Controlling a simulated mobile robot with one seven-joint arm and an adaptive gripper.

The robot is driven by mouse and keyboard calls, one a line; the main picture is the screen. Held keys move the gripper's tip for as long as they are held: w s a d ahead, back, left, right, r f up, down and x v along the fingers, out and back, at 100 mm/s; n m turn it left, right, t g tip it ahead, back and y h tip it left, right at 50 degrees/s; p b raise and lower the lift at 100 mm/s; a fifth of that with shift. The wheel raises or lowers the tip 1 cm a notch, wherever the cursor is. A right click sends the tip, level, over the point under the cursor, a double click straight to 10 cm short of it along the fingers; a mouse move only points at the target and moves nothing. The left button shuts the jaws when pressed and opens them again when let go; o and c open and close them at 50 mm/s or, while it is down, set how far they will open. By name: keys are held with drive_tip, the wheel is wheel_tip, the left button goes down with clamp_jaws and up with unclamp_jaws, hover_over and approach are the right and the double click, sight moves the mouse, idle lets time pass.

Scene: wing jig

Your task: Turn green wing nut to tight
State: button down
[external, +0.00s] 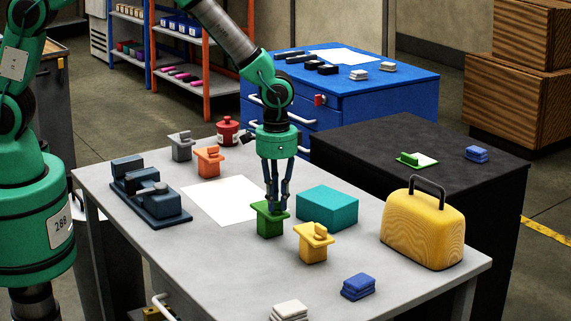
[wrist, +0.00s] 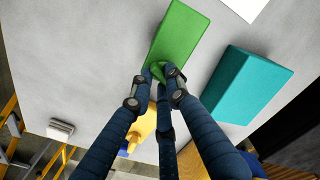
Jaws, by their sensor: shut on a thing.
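The green wing nut jig (external: 270,222) stands upright on the grey table, near its middle. My gripper (external: 274,208) points straight down on top of it. In the wrist view the green jig's flat top (wrist: 180,35) fills the upper middle, and my gripper (wrist: 163,76) is shut on the small green wing nut (wrist: 158,70) at its near end. The fingers hide most of the wing nut, so its exact angle cannot be told.
A teal block (external: 328,207) stands close to the right, and a yellow wing nut jig (external: 314,242) close in front. An orange jig (external: 208,160), a grey jig (external: 181,146) and a dark vise-like fixture (external: 150,192) stand left. A yellow case (external: 422,230) stands right. White paper (external: 225,200) lies left.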

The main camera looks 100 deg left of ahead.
sight(276, 202)
drive_tip(key=m+p, duration=0.1)
drive_tip(key=m, duration=0.2)
drive_tip(key=shift+m, duration=0.4)
drive_tip(key=m, duration=0.4)
drive_tip(key=shift+s+m+p, duration=0.1)
drive_tip(key=shift+m+p, duration=0.2)
idle(0.6)
drive_tip(key=c, duration=1.7)
unclamp_jaws()
drive_tip(key=shift+o, duration=0.2)
drive_tip(key=shift+r, duration=0.2)
wheel_tip(276, 202, up, 12)
drive_tip(key=shift+f, duration=0.2)
